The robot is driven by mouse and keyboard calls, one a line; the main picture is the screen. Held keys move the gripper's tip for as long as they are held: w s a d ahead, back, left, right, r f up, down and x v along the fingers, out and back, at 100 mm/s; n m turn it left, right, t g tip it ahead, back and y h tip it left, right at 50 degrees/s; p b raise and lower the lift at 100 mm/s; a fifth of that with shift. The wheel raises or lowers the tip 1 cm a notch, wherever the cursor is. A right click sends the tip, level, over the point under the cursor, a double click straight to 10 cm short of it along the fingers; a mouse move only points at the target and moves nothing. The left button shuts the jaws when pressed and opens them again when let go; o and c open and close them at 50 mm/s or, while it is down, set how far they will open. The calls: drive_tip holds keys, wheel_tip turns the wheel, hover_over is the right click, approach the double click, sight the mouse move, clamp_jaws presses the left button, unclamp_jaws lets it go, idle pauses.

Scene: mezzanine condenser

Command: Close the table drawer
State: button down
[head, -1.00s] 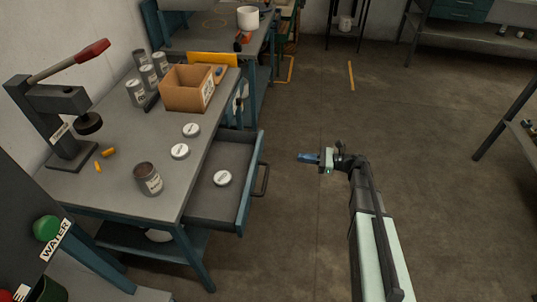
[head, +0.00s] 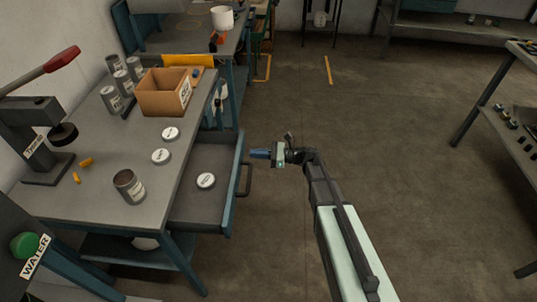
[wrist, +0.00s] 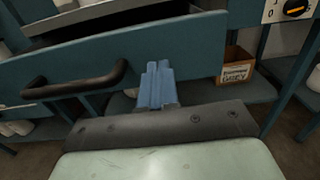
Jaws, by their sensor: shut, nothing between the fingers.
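The table drawer (head: 234,196) is pulled out from the right side of the grey-topped table (head: 148,200). A white round lid (head: 206,180) lies inside it. The drawer's dark handle (head: 246,179) sticks out to the right; it also shows in the wrist view (wrist: 75,80), at the left. My gripper (head: 252,153) is shut and empty, just right of the drawer front near its far end. In the wrist view its blue fingers (wrist: 156,72) point at the teal drawer front (wrist: 190,45), to the right of the handle. I cannot tell whether they touch it.
On the table stand a cardboard box (head: 162,95), an open can (head: 128,186), two lids, several labelled cans and a lever press (head: 40,140). The floor (head: 400,180) right of the drawer is clear. A shelf unit (head: 505,90) stands at the right.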

sight(242, 153)
drive_tip(key=shift+a, duration=1.25)
drive_tip(key=shift+a, duration=0.1)
drive_tip(key=a, duration=1.8)
drive_tip(key=shift+a, duration=0.75)
drive_tip(key=shift+a+r, duration=0.1)
drive_tip(key=shift+w, duration=0.1)
drive_tip(key=d, duration=1.5)
